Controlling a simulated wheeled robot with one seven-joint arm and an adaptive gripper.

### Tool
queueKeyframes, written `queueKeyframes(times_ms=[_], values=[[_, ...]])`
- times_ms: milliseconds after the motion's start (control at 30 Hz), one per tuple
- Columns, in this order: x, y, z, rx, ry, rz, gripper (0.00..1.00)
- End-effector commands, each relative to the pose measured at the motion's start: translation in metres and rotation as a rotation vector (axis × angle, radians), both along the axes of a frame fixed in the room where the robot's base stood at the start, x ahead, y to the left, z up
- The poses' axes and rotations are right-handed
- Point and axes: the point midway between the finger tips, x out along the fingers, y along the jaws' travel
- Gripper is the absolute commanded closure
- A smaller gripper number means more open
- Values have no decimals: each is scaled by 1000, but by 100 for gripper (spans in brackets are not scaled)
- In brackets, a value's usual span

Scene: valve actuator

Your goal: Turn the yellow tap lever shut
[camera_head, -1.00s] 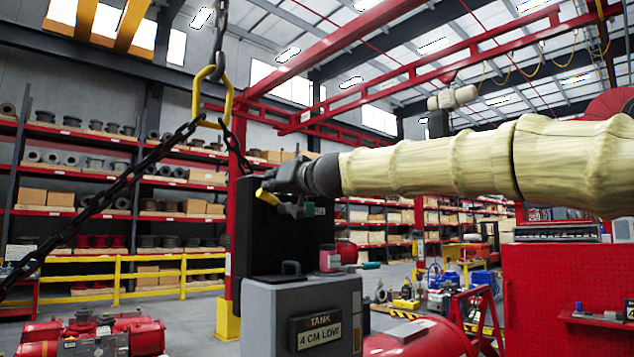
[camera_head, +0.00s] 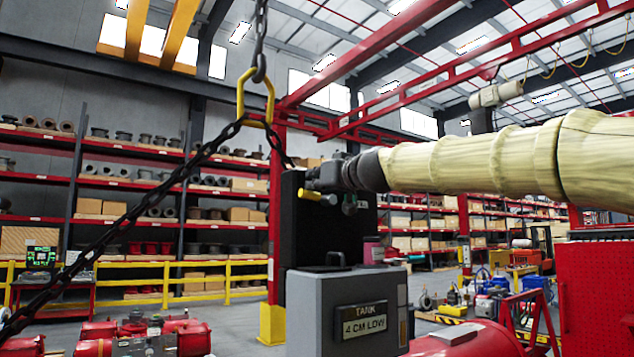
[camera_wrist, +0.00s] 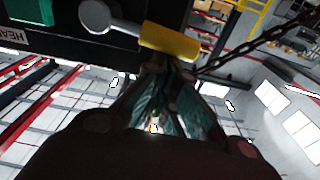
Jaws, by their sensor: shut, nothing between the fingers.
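The yellow tap lever (camera_head: 317,195) is at the upper front of a black box (camera_head: 292,235), above a grey tank unit labelled "TANK 4 CM LOW" (camera_head: 325,300). In the wrist view the yellow lever grip (camera_wrist: 170,41) sits on a grey arm that runs to a round grey hub (camera_wrist: 95,17) at its left. My gripper (camera_wrist: 168,72) is shut and empty. Its fingertips are just below the yellow grip in that view, very close to it; I cannot tell whether they touch. In the head view my gripper (camera_head: 322,178) is partly hidden against the black box.
A black chain (camera_head: 130,205) with a yellow link (camera_head: 255,97) hangs at the left, near the box. A pinkish jar (camera_head: 373,251) stands on the tank unit. A red pegboard cabinet (camera_head: 595,295) is at the right. Shelves and a yellow railing are farther back.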

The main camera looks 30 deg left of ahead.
Motion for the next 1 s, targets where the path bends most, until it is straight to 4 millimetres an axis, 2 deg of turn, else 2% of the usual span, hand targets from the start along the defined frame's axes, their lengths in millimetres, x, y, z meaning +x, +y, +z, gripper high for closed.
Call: queueKeyframes(times_ms=[367,900,1000], values=[[0,1,2,0,1,0,100],[13,-4,42,1,1,-15,100],[8,-14,35,0,0,-15,100]])
